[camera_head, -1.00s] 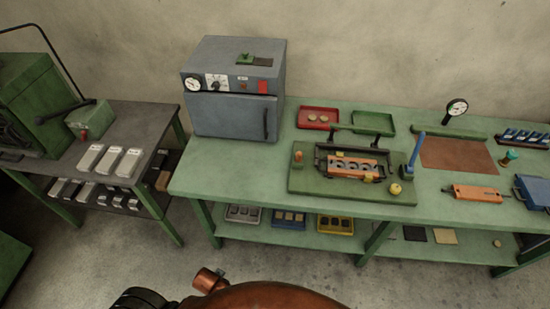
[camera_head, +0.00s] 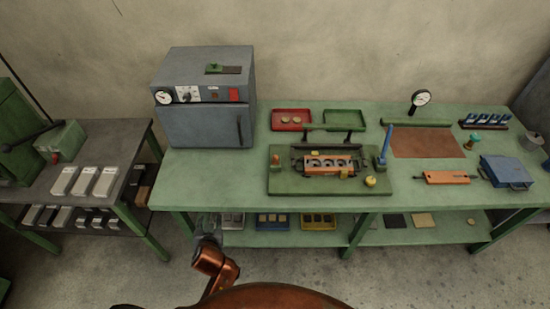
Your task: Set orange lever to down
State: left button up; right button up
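The green fixture plate (camera_head: 330,188) lies on the green bench. A short orange upright piece (camera_head: 276,160) stands at its left end; it may be the orange lever, but it is too small to read its position. A tall blue lever (camera_head: 386,145) stands nearly upright at the plate's right end. An orange block with round holes (camera_head: 331,171) sits in the dark frame between them. My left gripper (camera_head: 207,226) shows small and dark at the end of my copper-coloured arm, below the bench's front edge and apart from the fixture. Its fingers are unclear. My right gripper is out of view.
A grey oven (camera_head: 205,125) stands at the bench's left. Red (camera_head: 292,121) and green (camera_head: 345,121) trays lie behind the fixture. An orange-handled tool (camera_head: 447,178) and blue box (camera_head: 505,172) lie to the right.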

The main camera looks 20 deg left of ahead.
aim_at(276, 158)
pick_arm(q)
jog(key=w+d+r+m+t+h, duration=0.2)
jog(key=w+d+r+t, duration=0.2)
jog(key=w+d+r, duration=0.45)
jog(key=w+d+r+m+t+h, duration=0.1)
jog(key=w+d+r+t, duration=0.4)
jog(key=w+d, duration=0.6)
jog(key=w, duration=0.3)
jog(key=w+a, duration=0.1)
jog(key=w, duration=0.1)
jog(key=shift+w+r+p, duration=0.15)
jog(key=shift+w+p, duration=0.1)
jog(key=shift+p, duration=0.1)
jog(key=shift+w+a, duration=0.1)
jog(key=shift+w, duration=0.7)
jog(key=shift+c, duration=0.3)
grip_shut()
